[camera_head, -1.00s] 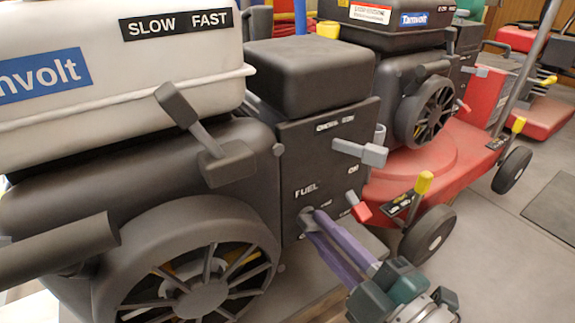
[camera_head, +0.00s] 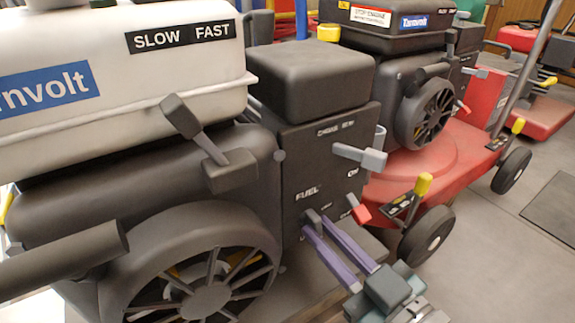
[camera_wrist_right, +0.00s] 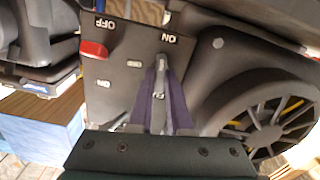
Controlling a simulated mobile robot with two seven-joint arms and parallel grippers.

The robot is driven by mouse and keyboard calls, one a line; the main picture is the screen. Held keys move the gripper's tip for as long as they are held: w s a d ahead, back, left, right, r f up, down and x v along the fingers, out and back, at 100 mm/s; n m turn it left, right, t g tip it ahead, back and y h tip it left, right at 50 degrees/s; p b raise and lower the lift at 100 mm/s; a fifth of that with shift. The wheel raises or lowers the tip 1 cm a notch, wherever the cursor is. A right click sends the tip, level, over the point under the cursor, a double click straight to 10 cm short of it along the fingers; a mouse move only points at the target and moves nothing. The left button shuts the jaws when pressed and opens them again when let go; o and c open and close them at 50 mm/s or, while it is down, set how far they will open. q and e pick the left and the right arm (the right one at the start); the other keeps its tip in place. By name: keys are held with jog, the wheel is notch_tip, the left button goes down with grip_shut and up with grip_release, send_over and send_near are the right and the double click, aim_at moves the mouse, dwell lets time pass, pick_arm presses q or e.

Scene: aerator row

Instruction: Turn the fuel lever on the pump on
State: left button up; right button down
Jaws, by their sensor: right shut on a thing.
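The pump's dark engine block carries a control panel (camera_head: 328,150) with a FUEL label, in the head view. My right gripper (camera_head: 314,222) reaches in from the lower right, its two purple fingers at the small grey fuel lever (camera_head: 312,214) low on that panel. In the right wrist view the purple fingers (camera_wrist_right: 161,95) stand on either side of the grey lever (camera_wrist_right: 159,78) and are shut on it. The ON label (camera_wrist_right: 168,38) lies just beyond the lever's far end; the OFF label (camera_wrist_right: 105,24) is to the left. My left gripper is not in view.
A red lever (camera_head: 356,209) and a grey choke lever (camera_head: 360,156) stick out close to my right gripper. A larger dark throttle lever (camera_head: 200,138) is to the left. A red mower (camera_head: 425,160) stands behind; grey floor is free at the right.

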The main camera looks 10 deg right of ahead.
jog(key=shift+r+m, duration=0.1)
jog(key=shift+m, duration=0.7)
jog(key=c, duration=0.9)
grip_release()
jog(key=shift+o, duration=0.2)
jog(key=shift+s+d, duration=0.1)
jog(key=shift+s, duration=0.15)
jog(key=p+v, duration=0.3)
jog(key=v, duration=0.6)
jog(key=shift+s, duration=0.2)
